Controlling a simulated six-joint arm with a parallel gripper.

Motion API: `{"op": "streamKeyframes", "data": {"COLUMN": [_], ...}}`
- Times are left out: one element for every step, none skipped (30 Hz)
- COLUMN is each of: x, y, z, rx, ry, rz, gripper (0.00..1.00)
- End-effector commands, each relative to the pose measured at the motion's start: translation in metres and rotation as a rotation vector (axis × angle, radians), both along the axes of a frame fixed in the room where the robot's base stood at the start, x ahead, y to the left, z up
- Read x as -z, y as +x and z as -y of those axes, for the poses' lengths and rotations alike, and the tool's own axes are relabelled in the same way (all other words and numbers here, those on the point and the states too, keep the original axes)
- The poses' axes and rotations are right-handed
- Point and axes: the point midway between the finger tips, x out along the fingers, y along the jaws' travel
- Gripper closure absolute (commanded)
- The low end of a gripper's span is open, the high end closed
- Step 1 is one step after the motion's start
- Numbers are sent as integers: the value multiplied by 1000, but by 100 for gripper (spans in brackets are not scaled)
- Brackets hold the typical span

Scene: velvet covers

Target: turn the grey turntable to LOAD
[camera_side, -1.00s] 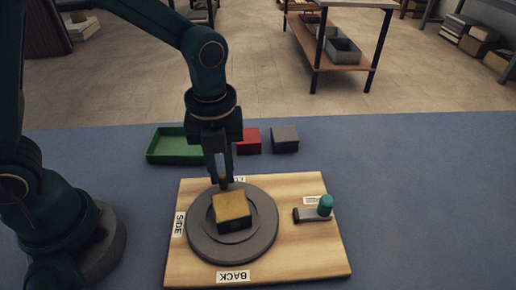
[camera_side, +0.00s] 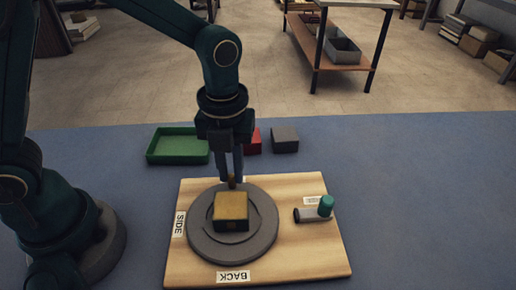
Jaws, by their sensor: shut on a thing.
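The grey turntable (camera_side: 262,245) is a round disc on a wooden board (camera_side: 310,265). A yellow-brown block (camera_side: 231,206) sits on its middle. My gripper (camera_side: 232,180) points down at the turntable's far rim, with its fingers shut on a small brownish knob (camera_side: 232,184) there. The fingers hide most of the knob. A SIDE label (camera_side: 179,224) is on the board left of the disc and a BACK label (camera_side: 233,276) is at the near edge. A label at the far edge is mostly hidden behind the fingers, so its word cannot be read.
A small lever with a teal knob (camera_side: 326,205) stands on the board's right side, by a small label. The blue table is clear at right.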

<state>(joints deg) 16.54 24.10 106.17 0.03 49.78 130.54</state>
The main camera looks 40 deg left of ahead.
Motion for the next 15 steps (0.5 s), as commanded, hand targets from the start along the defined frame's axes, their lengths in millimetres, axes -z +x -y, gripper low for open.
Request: {"op": "streamKeyframes", "data": {"x": [-1,-1,-1,-1,-1,-1,-1,-1,-1,-1,-1,-1,-1,0,0], "y": [1,1,1,1,1,1,1,1,1,1,1,1,1,1,1], "z": [1,1,1,1,1,1,1,1,1,1,1,1,1,1,1], "rx": [0,0,0,0,0,0,0,0,0,0,0,0,0,0,0], "ry": [-4,-4,-4,-4,-4,-4,-4,-4,-4,-4,-3,-3,-3,-2,-2], "rz": [4,4,4,4,4,4,4,4,4,4,3,3,3,2,2], "gripper": [100,100,100,100,100,100,100,100,69,58,50,50,50,50,50]}}
